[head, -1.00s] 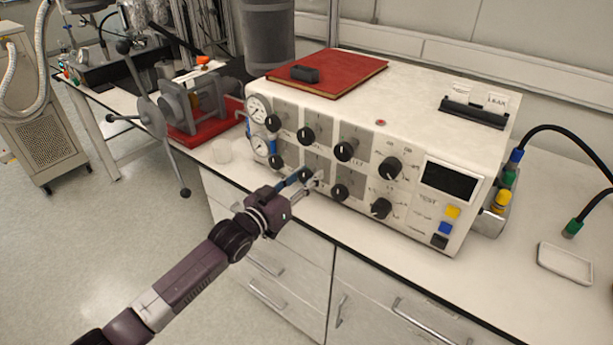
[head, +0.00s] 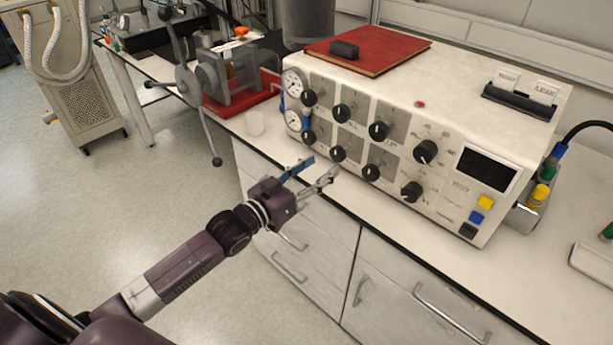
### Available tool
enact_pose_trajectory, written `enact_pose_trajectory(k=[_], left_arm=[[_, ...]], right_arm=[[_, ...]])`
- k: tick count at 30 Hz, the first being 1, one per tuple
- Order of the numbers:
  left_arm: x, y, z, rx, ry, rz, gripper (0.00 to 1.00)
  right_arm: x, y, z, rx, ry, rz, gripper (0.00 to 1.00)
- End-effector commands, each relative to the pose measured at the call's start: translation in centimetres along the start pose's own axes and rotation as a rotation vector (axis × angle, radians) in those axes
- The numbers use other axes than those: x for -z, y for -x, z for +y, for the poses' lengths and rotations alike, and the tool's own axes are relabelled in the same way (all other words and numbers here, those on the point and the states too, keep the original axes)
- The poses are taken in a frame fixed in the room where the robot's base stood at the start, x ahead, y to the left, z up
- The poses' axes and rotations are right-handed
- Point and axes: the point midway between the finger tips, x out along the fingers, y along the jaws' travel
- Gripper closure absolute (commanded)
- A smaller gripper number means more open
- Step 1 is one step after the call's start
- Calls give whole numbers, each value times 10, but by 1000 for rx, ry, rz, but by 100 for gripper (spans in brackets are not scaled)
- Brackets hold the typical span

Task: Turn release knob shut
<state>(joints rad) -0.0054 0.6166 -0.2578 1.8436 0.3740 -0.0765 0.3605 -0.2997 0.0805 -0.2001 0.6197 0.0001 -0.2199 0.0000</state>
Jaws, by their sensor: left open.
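A cream control box (head: 470,108) stands on the bench with two rows of black knobs on its front panel. The upper row includes a knob (head: 378,130) and a larger knob (head: 426,152) at the right. I cannot read which one is labelled release. My left gripper (head: 321,169) is open and empty, in front of and below the lower-row knobs, apart from the panel. My right gripper is not in view.
A red book (head: 375,50) with a small black object lies on the box. Two gauges (head: 293,84) are at its left edge. A white tray (head: 592,268) lies at right.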

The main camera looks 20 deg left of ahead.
Motion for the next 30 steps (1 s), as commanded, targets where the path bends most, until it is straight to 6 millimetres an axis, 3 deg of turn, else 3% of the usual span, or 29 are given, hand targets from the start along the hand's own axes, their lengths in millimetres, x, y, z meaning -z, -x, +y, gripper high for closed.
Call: enact_pose_trajectory(k=[3, 9, 26, 30], left_arm=[[-1, 21, 0, 0, -1, -4, 51], [-1, 39, 0, 0, 0, -1, 51], [0, 44, 0, 0, 0, 0, 51], [-16, 44, -9, 23, 1, -25, 51]], right_arm=[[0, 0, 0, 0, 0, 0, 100], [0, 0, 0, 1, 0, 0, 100], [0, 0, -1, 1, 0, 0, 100], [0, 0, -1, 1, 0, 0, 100]])
